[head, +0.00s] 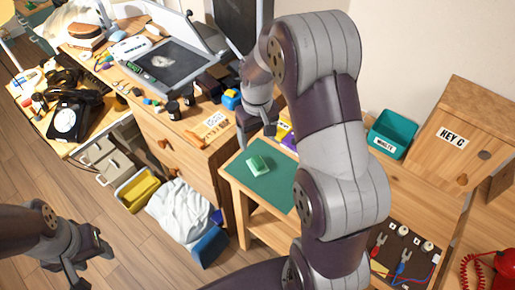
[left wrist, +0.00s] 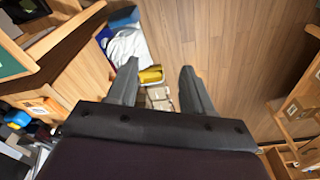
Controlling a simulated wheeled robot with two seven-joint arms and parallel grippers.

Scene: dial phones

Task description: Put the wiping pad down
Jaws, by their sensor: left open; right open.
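A small green and white pad (head: 258,163), which looks like the wiping pad, lies on the green mat (head: 272,191) of the small wooden table. My right gripper (head: 256,129) is open and empty, just behind and above the pad, apart from it in the picture. My right arm crosses the middle of the head view and hides part of the table. My left gripper (head: 88,266) is open and empty over the wooden floor at the lower left.
A teal bin (head: 392,134) and a wooden key cabinet (head: 458,135) stand at the right, with a red phone (head: 492,272) below. A black dial phone (head: 72,118) stands at the left. A yellow bin (head: 139,190) and a white cloth bag (head: 181,210) stand on the floor.

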